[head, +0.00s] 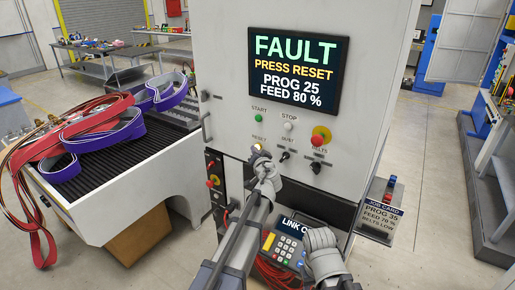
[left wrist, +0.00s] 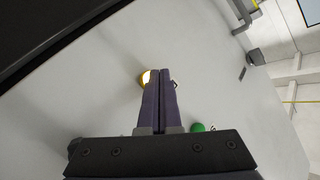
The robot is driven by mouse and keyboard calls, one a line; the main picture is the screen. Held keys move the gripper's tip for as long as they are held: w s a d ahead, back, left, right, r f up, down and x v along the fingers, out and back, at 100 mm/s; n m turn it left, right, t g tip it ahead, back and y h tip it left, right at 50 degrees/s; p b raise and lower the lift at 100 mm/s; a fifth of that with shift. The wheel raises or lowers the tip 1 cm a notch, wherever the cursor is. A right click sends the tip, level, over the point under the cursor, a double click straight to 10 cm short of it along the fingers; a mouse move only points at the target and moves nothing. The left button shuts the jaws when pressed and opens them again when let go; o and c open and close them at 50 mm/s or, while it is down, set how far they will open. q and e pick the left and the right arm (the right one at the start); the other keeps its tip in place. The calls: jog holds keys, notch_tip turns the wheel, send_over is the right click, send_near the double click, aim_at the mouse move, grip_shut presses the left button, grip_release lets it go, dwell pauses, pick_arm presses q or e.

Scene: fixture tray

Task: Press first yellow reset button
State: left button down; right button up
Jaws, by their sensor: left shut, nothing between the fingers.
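The yellow reset button (head: 257,147) glows on the white machine front, below the green start button (head: 259,118). My left gripper (head: 261,157) is shut and empty, its fingertips just below the reset button in the head view. In the left wrist view the closed dark fingers (left wrist: 159,73) point at the panel and overlap the right side of the yellow button (left wrist: 145,77). I cannot tell whether the tips touch it. The screen (head: 296,72) reads FAULT, PRESS RESET. My right gripper's fingers do not show.
A white stop button (head: 288,127), a red knob on yellow (head: 320,136) and black switches sit close to the right. A keypad unit (head: 284,249) is below. A job card (head: 382,215) stands at right. A conveyor with purple and red belts (head: 103,130) is at left.

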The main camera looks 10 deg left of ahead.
pick_arm(q)
jog(key=shift+w+d, duration=0.2)
jog(key=shift+w, duration=0.25)
dwell(0.6)
jog(key=shift+s, duration=0.1)
jog(key=shift+s+a, duration=0.3)
jog(key=shift+s, duration=0.45)
jog(key=s, duration=0.1)
jog(key=s+a, duration=0.1)
jog(key=s, duration=0.2)
jog(key=shift+s+a, duration=0.35)
jog(key=shift+s, duration=0.05)
dwell(0.5)
